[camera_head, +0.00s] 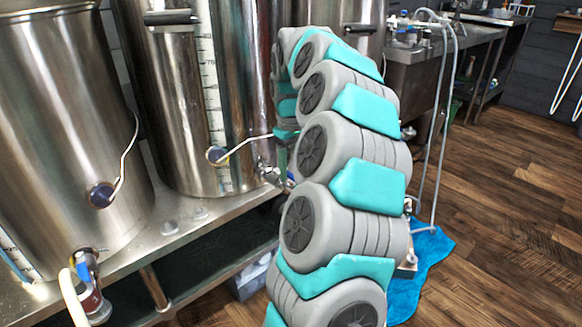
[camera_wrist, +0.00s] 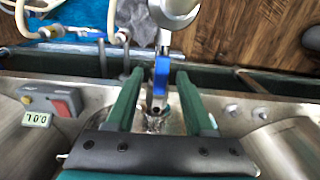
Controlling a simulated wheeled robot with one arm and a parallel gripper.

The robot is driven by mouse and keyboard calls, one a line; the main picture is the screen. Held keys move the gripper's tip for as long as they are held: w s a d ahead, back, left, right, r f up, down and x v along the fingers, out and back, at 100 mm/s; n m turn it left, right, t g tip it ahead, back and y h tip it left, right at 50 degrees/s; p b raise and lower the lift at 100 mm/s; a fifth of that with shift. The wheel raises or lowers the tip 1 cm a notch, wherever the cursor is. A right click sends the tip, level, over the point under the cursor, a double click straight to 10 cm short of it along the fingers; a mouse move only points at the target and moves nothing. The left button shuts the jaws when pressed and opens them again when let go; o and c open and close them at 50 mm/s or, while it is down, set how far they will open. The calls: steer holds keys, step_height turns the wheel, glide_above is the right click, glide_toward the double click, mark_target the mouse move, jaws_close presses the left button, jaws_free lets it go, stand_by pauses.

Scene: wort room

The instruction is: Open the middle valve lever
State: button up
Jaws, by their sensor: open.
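In the wrist view a valve lever with a blue handle (camera_wrist: 161,76) sits between the two dark green fingers of my gripper (camera_wrist: 160,82). The fingers are open, one on each side of the lever, with a visible gap to it on both sides. The valve's metal body lies behind and below the handle. In the head view the middle kettle (camera_head: 172,95) stands upright, and its valve (camera_head: 268,174) shows only partly beside my arm. My arm hides most of my gripper and the lever there.
The left kettle (camera_head: 60,130) has its own blue-handled valve (camera_head: 84,262) with a pale hose. The kettles stand on a steel bench (camera_head: 160,245). A control box with a red switch (camera_wrist: 62,106) is left of my gripper. A blue cloth (camera_head: 430,262) lies on the wooden floor.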

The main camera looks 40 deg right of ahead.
mark_target(291, 174)
steer(key=shift+r, duration=0.1)
step_height(291, 174, up, 8)
steer(key=shift+f, duration=0.2)
stand_by(0.5)
stand_by(0.3)
